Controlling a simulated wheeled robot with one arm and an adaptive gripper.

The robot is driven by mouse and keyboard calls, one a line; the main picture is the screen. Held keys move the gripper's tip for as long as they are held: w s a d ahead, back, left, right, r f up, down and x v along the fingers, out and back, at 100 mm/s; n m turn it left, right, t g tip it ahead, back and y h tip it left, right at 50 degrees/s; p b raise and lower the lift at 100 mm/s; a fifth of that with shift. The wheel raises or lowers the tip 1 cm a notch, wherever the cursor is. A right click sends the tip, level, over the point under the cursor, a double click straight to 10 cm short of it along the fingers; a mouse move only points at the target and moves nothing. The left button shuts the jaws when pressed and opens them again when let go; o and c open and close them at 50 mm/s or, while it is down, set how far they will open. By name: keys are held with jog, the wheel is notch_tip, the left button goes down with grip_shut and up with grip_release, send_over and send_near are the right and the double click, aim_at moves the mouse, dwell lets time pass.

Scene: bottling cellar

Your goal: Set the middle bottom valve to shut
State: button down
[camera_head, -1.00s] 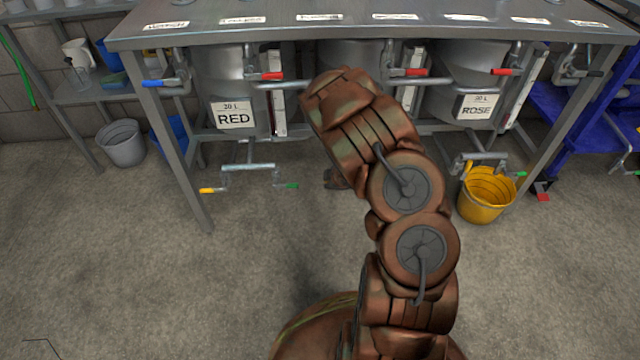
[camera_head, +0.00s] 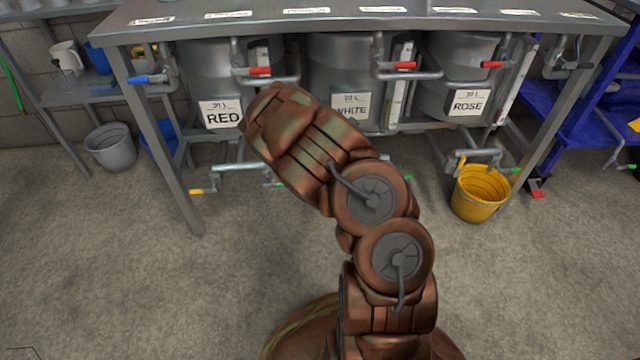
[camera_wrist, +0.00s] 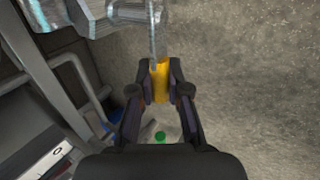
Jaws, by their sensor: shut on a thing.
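In the wrist view my gripper (camera_wrist: 160,84) is shut on a yellow lever handle (camera_wrist: 160,78), which lies between the two dark fingers. A grey metal pipe and valve body (camera_wrist: 125,14) run just beyond the handle. In the head view my arm covers the gripper and most of the middle bottom valve below the tank labelled WHITE (camera_head: 351,107). A green handle end (camera_head: 407,178) shows just right of my arm. Whether the held lever stands along or across its pipe is hard to tell.
The RED tank (camera_head: 222,114) has a bottom valve with a yellow handle (camera_head: 197,191) at left. The ROSE tank (camera_head: 468,103) is at right, with a yellow bucket (camera_head: 481,193) below its outlet. A grey bucket (camera_head: 111,147) stands at left. The front floor is clear.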

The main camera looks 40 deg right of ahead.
jog(key=shift+a+f, duration=0.1)
jog(key=shift+f, duration=0.05)
jog(key=c, duration=1.3)
grip_release()
jog(key=shift+o, duration=0.9)
jog(key=v, duration=1.2)
